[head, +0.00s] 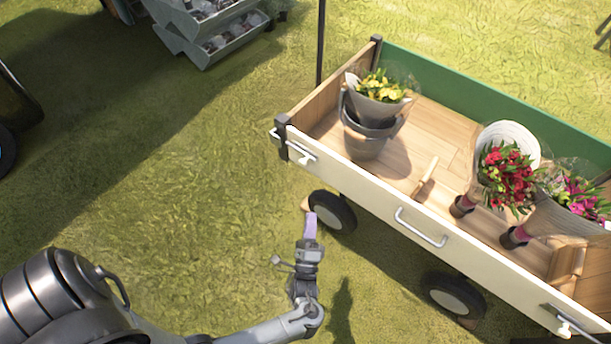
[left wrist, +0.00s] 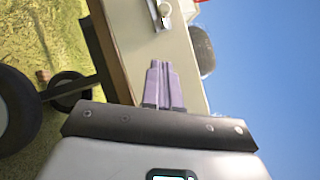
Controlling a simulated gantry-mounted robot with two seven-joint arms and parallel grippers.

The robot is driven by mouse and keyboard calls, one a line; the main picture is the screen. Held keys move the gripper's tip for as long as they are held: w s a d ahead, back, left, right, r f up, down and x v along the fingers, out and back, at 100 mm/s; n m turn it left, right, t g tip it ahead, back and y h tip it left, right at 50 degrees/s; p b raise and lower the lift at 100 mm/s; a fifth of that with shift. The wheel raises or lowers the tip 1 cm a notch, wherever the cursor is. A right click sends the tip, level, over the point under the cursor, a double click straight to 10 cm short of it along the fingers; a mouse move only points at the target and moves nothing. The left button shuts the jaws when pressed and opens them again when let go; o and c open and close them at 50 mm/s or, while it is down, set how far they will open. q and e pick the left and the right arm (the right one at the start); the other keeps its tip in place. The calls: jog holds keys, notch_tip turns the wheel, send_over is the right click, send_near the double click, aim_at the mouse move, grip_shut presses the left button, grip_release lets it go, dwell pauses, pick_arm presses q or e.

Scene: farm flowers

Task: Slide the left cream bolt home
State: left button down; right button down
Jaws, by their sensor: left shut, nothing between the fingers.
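The left cream bolt (head: 301,153) is on the left end of the wagon's cream side panel (head: 372,194), beside the dark corner post. It also shows in the left wrist view (left wrist: 163,12) as a light knob on a metal plate near the top. My left gripper (head: 310,226) is below and in front of that end of the panel, apart from the bolt. Its lilac fingers (left wrist: 160,84) are shut and empty, pointing up the panel. How far the bolt sits in its catch is too small to tell. My right gripper is not in view.
The wagon bed holds a bucket (head: 366,140) with yellow flowers, a bouquet of red flowers (head: 508,178) and pink flowers (head: 577,200). A metal handle (head: 421,228) sticks out of the panel. Another bolt (head: 566,324) is at its right end. Open grass lies left of the wagon.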

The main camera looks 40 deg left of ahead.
pick_arm(q)
jog(key=s+a+r+x, duration=0.1)
jog(key=s+a+x, duration=0.1)
jog(key=x, duration=1.1)
jog(key=shift+w+d, duration=0.1)
jog(key=shift+p, duration=0.3)
